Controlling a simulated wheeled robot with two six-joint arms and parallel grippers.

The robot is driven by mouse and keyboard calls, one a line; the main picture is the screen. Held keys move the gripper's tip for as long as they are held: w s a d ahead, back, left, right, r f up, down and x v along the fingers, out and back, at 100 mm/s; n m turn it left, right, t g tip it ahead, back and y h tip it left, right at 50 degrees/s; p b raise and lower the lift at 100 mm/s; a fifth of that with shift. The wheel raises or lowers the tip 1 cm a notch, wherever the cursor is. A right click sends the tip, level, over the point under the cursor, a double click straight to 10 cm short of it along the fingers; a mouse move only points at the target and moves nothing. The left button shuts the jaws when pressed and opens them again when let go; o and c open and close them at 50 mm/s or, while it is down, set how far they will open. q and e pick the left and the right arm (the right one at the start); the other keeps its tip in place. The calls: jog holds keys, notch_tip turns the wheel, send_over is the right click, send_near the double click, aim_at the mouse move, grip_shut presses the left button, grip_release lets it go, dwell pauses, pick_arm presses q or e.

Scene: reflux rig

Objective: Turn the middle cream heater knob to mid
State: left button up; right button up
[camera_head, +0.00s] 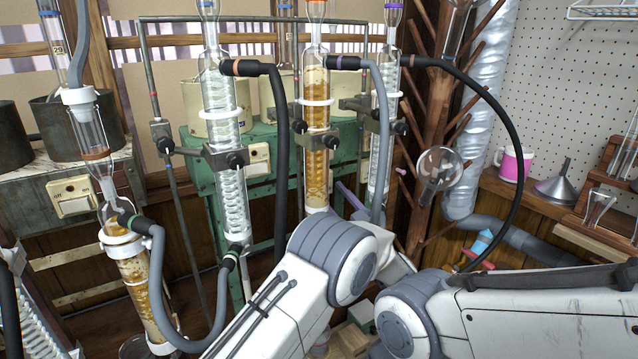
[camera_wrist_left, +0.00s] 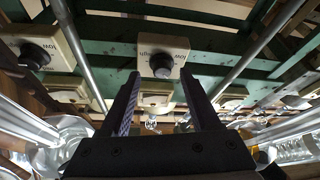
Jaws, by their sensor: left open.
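In the left wrist view, a cream control box (camera_wrist_left: 151,45) with upside-down "low" and "high" lettering hangs on green framework. Its dark round knob (camera_wrist_left: 161,66) lies straight ahead, between the lines of my two fingers. My left gripper (camera_wrist_left: 160,76) is open and empty, its fingertips at either side of the knob and seemingly short of it. The knob's pointer setting cannot be read. In the head view, cream heaters (camera_head: 220,110) stand on the green bench (camera_head: 192,160) behind the glassware. My left gripper and this knob are hidden there; my right gripper is out of view.
Another cream box (camera_wrist_left: 40,48) with a black knob is at left in the wrist view. Metal rods (camera_wrist_left: 80,50) flank the gripper. Glass condensers (camera_head: 222,110), an amber-filled column (camera_head: 316,130) and a black hose (camera_head: 282,140) stand close in front of the bench.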

pick_arm(q)
jog(key=shift+w+a+r, duration=0.15)
jog(key=shift+w+a, duration=0.2)
jog(key=shift+a, duration=0.2)
grip_shut()
jog(key=shift+m, duration=0.5)
jog(key=shift+s+r+m+t+h+p, duration=0.1)
jog(key=shift+m+t+h+p, duration=0.5)
jog(key=shift+m, duration=0.95)
jog(key=shift+w+f+m+t+h+p, duration=0.1)
jog(key=shift+m+t+h+p, duration=0.25)
jog(key=shift+m+h, duration=0.9)
jog(key=shift+s+r+m+t+h+p, duration=0.1)
jog(key=shift+m+t+h+p, duration=0.35)
jog(key=shift+m, duration=1.35)
